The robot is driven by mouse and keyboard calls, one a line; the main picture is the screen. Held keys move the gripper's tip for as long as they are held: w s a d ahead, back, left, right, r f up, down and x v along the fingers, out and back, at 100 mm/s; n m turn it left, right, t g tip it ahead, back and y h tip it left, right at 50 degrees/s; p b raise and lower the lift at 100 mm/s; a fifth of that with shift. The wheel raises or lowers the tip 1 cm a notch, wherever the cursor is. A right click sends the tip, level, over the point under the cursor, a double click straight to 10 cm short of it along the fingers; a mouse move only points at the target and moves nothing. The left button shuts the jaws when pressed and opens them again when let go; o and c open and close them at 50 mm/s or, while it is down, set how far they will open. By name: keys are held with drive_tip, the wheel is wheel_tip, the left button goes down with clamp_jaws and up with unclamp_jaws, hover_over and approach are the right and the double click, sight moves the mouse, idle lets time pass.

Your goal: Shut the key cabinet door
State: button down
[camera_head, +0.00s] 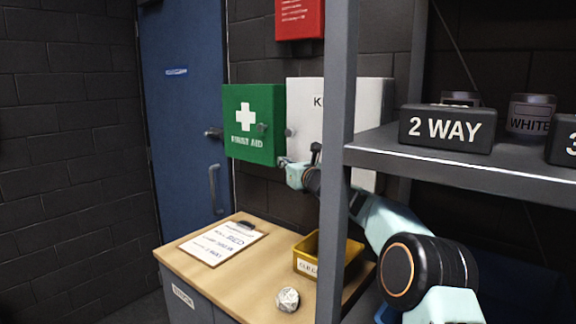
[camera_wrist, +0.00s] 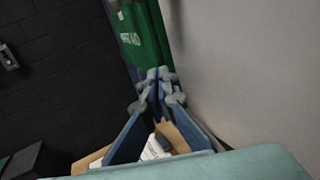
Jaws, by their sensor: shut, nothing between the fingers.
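The key cabinet (camera_head: 308,110) is a pale grey-white box on the back wall, with part of its dark lettering showing. A grey shelf post hides its middle. A small knob shows near its left edge; I cannot tell how far its door stands open. My gripper (camera_head: 285,162) is shut and empty, just below the cabinet's lower left corner. In the wrist view my gripper's fingertips (camera_wrist: 160,82) meet, beside a large pale surface (camera_wrist: 250,60) that looks like the cabinet. I cannot tell whether they touch it.
A green first aid cabinet (camera_head: 248,140) hangs just left of the key cabinet; it also shows in the wrist view (camera_wrist: 138,35). Below stands a wooden-topped counter (camera_head: 245,275) with a clipboard (camera_head: 223,241), a yellow bin (camera_head: 348,252) and a pale ball (camera_head: 288,299). A shelf (camera_head: 450,160) juts in at right.

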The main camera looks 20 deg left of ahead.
drive_tip(key=shift+w+d+m+t+h, duration=0.2)
drive_tip(key=shift+w+m+t+h, duration=0.15)
drive_tip(key=shift+w, duration=0.35)
drive_tip(key=shift+w+d+m+t+h, duration=0.15)
drive_tip(key=shift+w+m+t+h, duration=0.15)
drive_tip(key=shift+w, duration=0.4)
drive_tip(key=shift+s, duration=0.1)
